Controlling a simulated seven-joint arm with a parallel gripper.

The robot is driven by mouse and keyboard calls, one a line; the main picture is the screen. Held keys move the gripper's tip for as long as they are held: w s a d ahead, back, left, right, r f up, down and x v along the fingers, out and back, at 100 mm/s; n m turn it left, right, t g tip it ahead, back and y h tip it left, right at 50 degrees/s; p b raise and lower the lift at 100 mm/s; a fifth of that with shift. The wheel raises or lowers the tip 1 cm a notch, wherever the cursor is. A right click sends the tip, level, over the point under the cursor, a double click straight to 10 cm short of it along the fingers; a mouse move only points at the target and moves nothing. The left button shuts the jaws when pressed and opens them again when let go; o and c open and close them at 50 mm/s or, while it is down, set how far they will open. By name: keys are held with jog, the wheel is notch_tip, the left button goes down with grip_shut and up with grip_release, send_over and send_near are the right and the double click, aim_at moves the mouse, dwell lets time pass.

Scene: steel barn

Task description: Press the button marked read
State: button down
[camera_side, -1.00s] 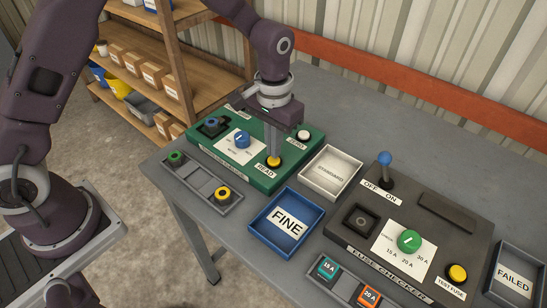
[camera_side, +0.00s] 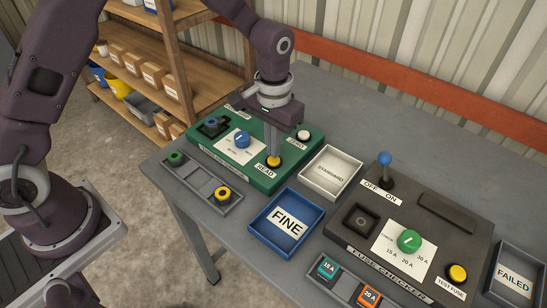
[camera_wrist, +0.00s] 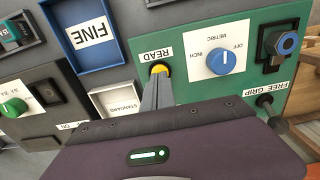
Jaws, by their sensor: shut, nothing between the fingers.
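The yellow button marked READ (camera_side: 274,162) is on the front right of the green device (camera_side: 262,180). It also shows in the wrist view (camera_wrist: 160,69), with its READ label beside it. My gripper (camera_side: 273,154) points down over the button, with its shut fingertips at the button's top and nothing held. In the wrist view the fingertips (camera_wrist: 158,78) cover part of the button. They look to be touching it, but I cannot tell whether it is pressed down.
The green device also bears a blue knob (camera_side: 242,140) and a white ZERO button (camera_side: 303,135). A white STANDARD tray (camera_side: 345,158), a blue FINE tray (camera_side: 310,217) and a grey tray with coloured pieces (camera_side: 180,174) lie around it. The fuse checker (camera_side: 365,243) stands at right.

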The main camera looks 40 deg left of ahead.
jog(key=shift+f, duration=0.95)
dwell(0.5)
jog(key=shift+r, duration=0.1)
notch_tip(320, 180, up, 7)
jog(key=shift+r, duration=0.2)
dwell(0.3)
dwell(0.5)
jog(key=s+a+r+t, duration=0.3)
jog(key=s+a+r, duration=0.2)
jog(key=s+r, duration=0.7)
jog(key=s+a+r+t, duration=0.1)
jog(key=s+a, duration=0.1)
jog(key=s, duration=0.4)
jog(key=s+a+r+t, duration=0.1)
jog(key=s+a, duration=0.1)
jog(key=s, duration=0.5)
jog(key=shift+r+t, duration=0.3)
jog(key=shift+r, duration=0.1)
